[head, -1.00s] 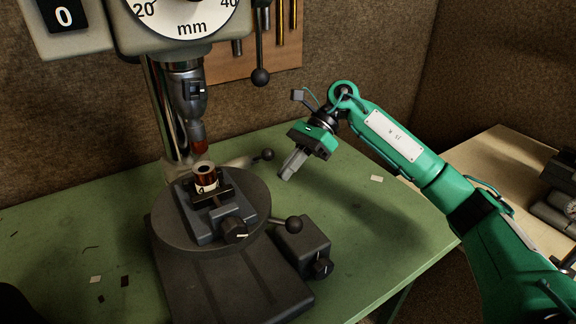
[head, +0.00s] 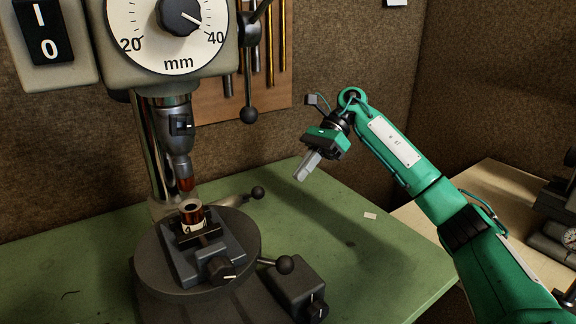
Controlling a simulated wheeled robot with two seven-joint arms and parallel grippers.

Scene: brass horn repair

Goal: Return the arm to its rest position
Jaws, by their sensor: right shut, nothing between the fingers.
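My right arm reaches in from the right side of the head view. Its gripper (head: 308,165) hangs above the green bench, pointing down and to the left. The fingers are together with nothing between them. It is apart from the drill press and to the right of its chuck. A copper-brown cylinder with a pale numbered label (head: 191,217) stands upright in the dark vise (head: 197,252) on the round press table. The press chuck (head: 177,130) with a reddish tip is just above the cylinder. My left gripper is not in view.
The green bench (head: 395,255) is mostly clear below and right of my gripper, with a small pale scrap (head: 370,216) on it. Lever knobs (head: 285,264) stick out from the press. A wooden tool board (head: 270,85) hangs behind. A second, light-topped table (head: 500,185) is at right.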

